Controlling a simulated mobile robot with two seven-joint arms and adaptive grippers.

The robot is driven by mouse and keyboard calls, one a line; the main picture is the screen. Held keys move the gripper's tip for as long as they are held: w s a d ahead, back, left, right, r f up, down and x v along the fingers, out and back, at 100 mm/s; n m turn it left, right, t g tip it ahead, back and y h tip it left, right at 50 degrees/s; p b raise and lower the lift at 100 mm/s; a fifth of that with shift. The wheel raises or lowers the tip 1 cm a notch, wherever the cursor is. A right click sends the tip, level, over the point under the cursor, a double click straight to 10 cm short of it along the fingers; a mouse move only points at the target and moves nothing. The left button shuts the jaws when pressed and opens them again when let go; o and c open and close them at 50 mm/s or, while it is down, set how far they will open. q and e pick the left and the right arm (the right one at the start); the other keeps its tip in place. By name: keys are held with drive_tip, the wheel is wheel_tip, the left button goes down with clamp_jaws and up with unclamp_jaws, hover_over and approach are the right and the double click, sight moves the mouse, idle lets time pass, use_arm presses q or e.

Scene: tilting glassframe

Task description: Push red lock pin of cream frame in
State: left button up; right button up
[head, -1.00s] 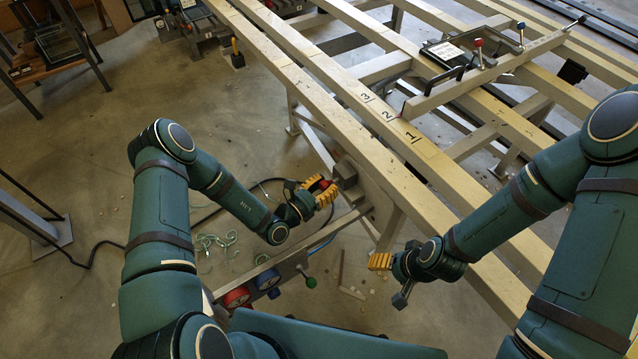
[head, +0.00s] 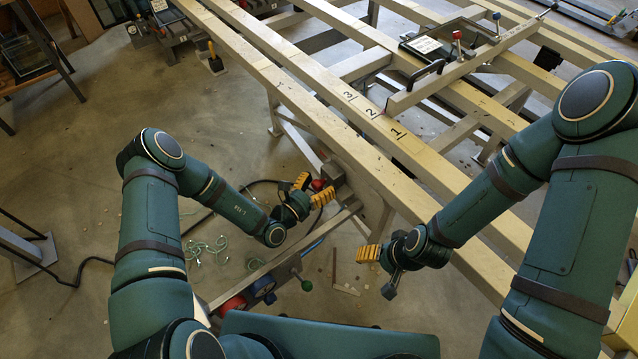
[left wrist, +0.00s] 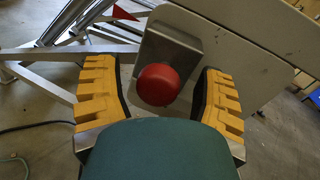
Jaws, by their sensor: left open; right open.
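The cream frame (head: 330,131) is a long tilted structure of pale beams crossing the head view. Its red lock pin (left wrist: 158,85) has a round red knob, which sits in front of a grey bracket in the left wrist view. In the head view the knob (head: 318,184) shows small beside a grey block. My left gripper (head: 313,188) is open, with its yellow fingers (left wrist: 160,100) to either side of the knob; I cannot tell whether they touch it. My right gripper (head: 368,254) is open and empty, below the frame's near beam, away from the pin.
A red and a blue round part (head: 262,288) and a green knob (head: 307,285) sit on a lower rail near my body. A clamp bar with a black handle (head: 428,73) lies across the frame. Green scraps and a cable lie on the floor.

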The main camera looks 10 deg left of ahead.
use_arm(q)
drive_tip(key=v, duration=1.2)
